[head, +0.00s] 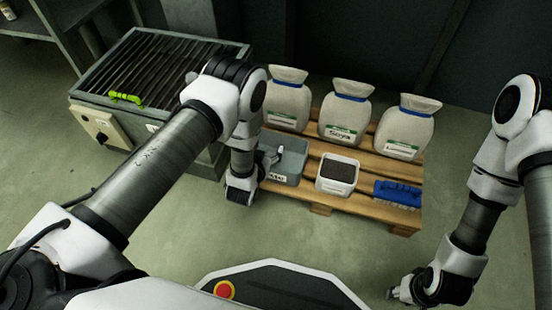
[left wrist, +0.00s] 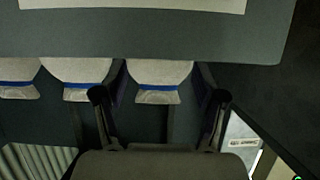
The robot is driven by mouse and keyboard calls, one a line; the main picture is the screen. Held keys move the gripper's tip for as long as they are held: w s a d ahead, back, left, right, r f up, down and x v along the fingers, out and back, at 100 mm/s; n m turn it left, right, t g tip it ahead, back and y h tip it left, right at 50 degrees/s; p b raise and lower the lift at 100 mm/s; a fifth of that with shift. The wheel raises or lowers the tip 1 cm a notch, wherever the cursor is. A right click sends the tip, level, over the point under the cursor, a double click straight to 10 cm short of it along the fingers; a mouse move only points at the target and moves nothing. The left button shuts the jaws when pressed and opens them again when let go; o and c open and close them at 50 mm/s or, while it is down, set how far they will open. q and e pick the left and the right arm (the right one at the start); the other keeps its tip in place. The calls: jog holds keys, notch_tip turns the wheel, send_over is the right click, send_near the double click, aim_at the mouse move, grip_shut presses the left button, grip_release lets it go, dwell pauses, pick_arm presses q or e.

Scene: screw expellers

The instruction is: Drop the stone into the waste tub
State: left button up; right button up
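The grey tub (head: 291,162) stands on the pallet with a white label on its front; I take it for the waste tub, though the lettering is too small to read surely. My left gripper (head: 268,157) is at the tub's left side, partly hidden by its own arm. In the left wrist view, which looks upside down, its two fingers (left wrist: 160,97) stand apart with nothing seen between them. A grey labelled wall (left wrist: 150,38), likely the tub's, lies across the top. I see no stone in either view. My right gripper (head: 399,292) hangs low at the right, its fingers too small to judge.
A white tub (head: 338,172) of dark material and a blue brush (head: 398,193) share the pallet (head: 340,205). Three sacks (head: 345,112) stand behind. A slatted machine (head: 150,65) with a green object (head: 126,98) is at the left. Floor in front of the pallet is clear.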

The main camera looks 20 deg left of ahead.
pick_arm(q)
jog(key=v, duration=1.2)
